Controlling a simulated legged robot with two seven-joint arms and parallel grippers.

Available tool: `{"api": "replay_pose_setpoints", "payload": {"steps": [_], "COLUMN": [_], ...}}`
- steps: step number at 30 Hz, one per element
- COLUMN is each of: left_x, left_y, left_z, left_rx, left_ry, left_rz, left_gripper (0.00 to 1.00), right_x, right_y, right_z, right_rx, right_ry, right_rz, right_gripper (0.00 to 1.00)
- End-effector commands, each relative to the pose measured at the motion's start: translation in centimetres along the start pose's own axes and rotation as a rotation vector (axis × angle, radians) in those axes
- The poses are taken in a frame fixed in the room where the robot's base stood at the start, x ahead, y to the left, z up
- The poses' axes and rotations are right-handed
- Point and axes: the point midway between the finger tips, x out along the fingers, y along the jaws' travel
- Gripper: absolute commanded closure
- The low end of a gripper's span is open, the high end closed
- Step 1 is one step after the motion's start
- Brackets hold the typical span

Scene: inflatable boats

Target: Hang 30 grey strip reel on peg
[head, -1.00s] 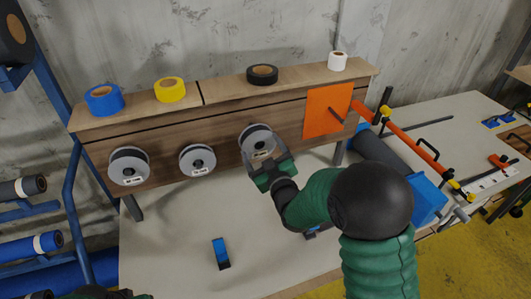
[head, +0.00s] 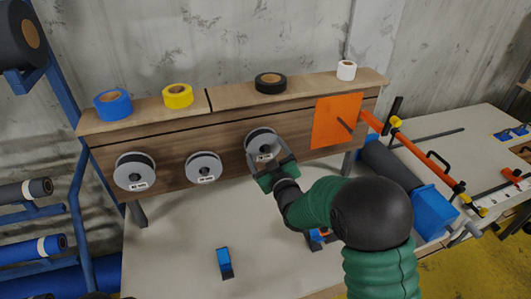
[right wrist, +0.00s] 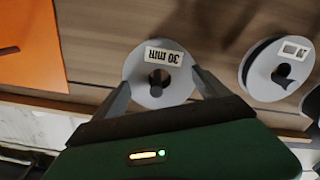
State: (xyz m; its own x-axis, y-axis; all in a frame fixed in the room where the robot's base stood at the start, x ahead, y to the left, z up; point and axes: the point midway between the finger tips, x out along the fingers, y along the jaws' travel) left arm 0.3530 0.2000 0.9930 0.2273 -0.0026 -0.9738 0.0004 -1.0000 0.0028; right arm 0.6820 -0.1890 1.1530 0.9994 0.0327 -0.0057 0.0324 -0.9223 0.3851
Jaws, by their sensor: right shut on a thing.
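The grey reel labelled 30 mm (head: 262,142) is at the right end of the row on the wooden board, its face outward. In the right wrist view the reel (right wrist: 137,82) has its label upside down, and a dark peg-like end shows in its hub hole. Whether the reel is fully seated on a peg cannot be told. My right gripper (head: 272,160) is shut on this reel, with one finger at each side of its rim in the right wrist view (right wrist: 163,92). My left gripper is not in view.
Two more labelled reels, a left one (head: 135,172) and a middle one (head: 203,168), hang on the board (head: 110,158). An orange panel (head: 335,120) with a peg is at right. Tape rolls stand on the top ledge. A blue-black block (head: 224,263) is on the table (head: 175,245).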

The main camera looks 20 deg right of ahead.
Motion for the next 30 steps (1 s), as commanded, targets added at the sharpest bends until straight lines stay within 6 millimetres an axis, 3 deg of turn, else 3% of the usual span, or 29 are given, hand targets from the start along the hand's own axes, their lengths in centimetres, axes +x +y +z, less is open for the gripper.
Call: {"api": "replay_pose_setpoints", "payload": {"steps": [6,7,10,20,23,30], "left_x": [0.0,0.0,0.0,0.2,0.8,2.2], "left_y": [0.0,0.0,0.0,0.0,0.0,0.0], "left_z": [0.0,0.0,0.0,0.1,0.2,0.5], "left_rx": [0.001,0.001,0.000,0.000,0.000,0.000], "left_ry": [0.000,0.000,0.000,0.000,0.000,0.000], "left_rz": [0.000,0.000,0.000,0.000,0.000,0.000], "left_gripper": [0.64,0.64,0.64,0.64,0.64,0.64], "right_x": [0.0,0.0,0.0,-0.7,-2.5,-9.5], "right_y": [0.0,0.0,0.0,-0.1,-0.1,-0.1], "right_z": [-0.1,-0.1,-0.1,0.2,0.2,0.2], "right_rx": [0.000,-0.001,0.000,0.000,0.000,-0.001], "right_ry": [0.002,0.002,0.002,-0.002,-0.001,0.001], "right_rz": [0.001,0.001,0.001,0.000,0.000,0.000], "right_gripper": [0.70,0.14,0.01,0.00,0.00,0.00]}}
